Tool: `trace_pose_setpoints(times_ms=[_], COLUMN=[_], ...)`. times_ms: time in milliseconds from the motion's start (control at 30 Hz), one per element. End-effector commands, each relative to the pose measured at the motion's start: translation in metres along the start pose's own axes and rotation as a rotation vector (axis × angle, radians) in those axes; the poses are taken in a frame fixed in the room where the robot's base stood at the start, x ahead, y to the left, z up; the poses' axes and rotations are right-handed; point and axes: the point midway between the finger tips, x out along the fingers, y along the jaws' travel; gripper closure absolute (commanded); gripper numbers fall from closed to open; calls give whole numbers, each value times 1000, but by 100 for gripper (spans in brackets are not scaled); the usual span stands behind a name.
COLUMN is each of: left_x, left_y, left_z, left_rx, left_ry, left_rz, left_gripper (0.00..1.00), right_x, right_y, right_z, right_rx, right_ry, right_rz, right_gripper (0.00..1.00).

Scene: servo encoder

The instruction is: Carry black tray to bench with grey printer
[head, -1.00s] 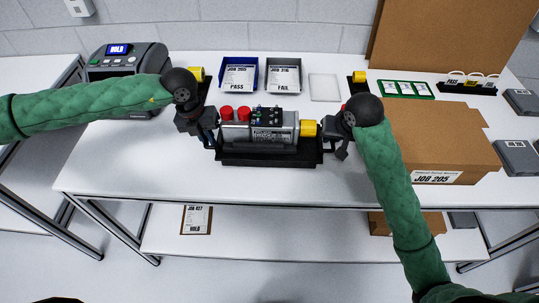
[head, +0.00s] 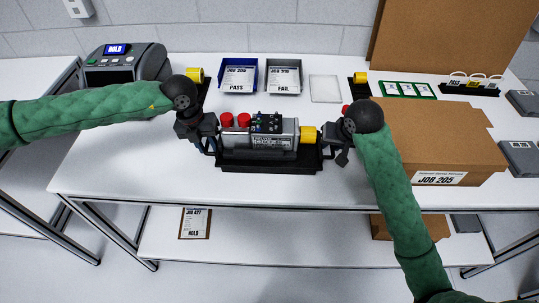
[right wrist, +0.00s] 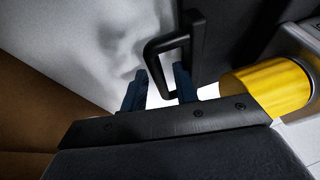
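The black tray (head: 270,167) carries a grey motor unit (head: 275,143) with red caps and a yellow end. It is at the front middle of the white bench (head: 130,180); I cannot tell whether it is clear of the top. My left gripper (head: 210,145) is at its left handle, fingertips partly hidden. My right gripper (head: 328,143) is at its right handle; in the right wrist view its fingers (right wrist: 160,85) close around the black handle bar (right wrist: 168,45). The grey printer (head: 125,68), its screen reading HOLD, stands at the back left.
Behind the tray are a blue PASS bin (head: 239,78) and a grey FAIL bin (head: 284,78). A cardboard box (head: 440,145) stands close on the right. Another bench (head: 25,75) is at the far left, across a gap. A lower shelf (head: 300,235) runs below.

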Motion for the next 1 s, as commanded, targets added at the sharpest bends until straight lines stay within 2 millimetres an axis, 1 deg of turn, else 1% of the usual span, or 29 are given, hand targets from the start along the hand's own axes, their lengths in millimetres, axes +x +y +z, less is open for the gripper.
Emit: trace_pose_setpoints(times_ms=[133, 233, 367, 500, 700, 833, 1000], left_x=[-2, -8, -22, -42, -66, -75, -80], left_y=[-2, -2, -2, -1, -1, 0, 0], left_z=[0, 0, 0, 0, 1, 0, 0], left_rx=[2, 2, 2, 1, 0, 0, 0], left_ry=[-1, -1, -1, -1, -1, 1, 0], left_rz=[-2, -3, -3, -2, -2, 0, 0], left_gripper=[68, 68, 68, 68, 68, 68, 68], right_x=[0, 0, 0, 0, 0, 0, -6], right_y=[-2, -2, -2, -2, -2, -2, -2], right_z=[0, 0, 0, 0, 1, 1, 0], right_rx=[-1, -2, -2, -2, -2, -3, -2], right_ry=[0, 0, 0, 0, 0, 0, 1], right_rz=[-3, -3, -4, -4, -5, -5, -5], right_gripper=[68, 68, 68, 68, 68, 68, 68])
